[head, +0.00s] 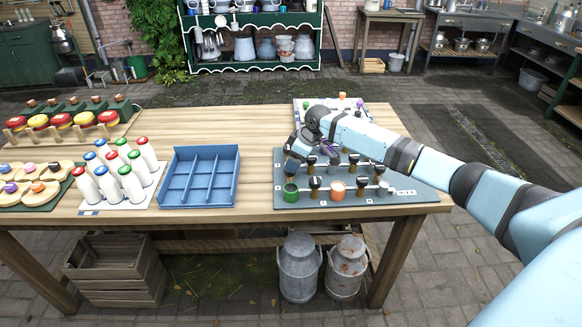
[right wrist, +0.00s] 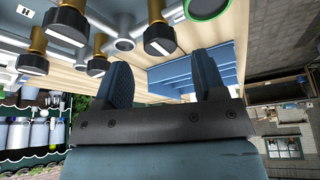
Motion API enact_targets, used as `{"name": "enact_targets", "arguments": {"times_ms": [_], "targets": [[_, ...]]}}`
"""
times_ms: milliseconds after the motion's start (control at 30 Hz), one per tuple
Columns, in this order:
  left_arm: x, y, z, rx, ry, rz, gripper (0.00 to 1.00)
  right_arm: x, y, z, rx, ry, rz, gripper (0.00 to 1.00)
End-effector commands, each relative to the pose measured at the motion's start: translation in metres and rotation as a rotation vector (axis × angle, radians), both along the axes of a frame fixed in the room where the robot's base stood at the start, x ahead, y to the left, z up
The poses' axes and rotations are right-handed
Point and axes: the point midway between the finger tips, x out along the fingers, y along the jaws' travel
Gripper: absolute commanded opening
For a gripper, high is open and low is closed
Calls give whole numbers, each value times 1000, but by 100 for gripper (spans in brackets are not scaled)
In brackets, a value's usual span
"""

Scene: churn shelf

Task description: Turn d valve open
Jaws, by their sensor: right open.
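A blue-grey valve board (head: 422,198) lies on the right part of the wooden table. It carries several black-capped valves on brass stems, a green cup (head: 291,192) and an orange cup (head: 337,190). The small labels are too small in the head view to tell which valve is d. My right gripper (head: 295,157) is low over the board's back left part. In the right wrist view its two dark fingers (right wrist: 164,82) are apart with nothing between them. Black-capped valves (right wrist: 68,27) stand close by, beside the fingers. My left gripper is not in view.
A blue divided tray (head: 199,204) stands left of the board. White bottles with coloured caps (head: 132,185) stand further left. Another board with coloured pieces (head: 354,103) lies behind my right arm. The table's middle back is clear.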

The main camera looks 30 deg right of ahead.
Motion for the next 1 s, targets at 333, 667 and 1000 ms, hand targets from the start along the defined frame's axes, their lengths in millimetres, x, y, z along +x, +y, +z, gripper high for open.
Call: {"name": "enact_targets", "arguments": {"times_ms": [333,667,1000], "targets": [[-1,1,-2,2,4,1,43,12,9,-35,0,0,0,64],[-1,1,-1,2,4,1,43,12,9,-36,0,-1,0,55],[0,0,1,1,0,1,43,12,9,-36,0,-1,3,16]]}}
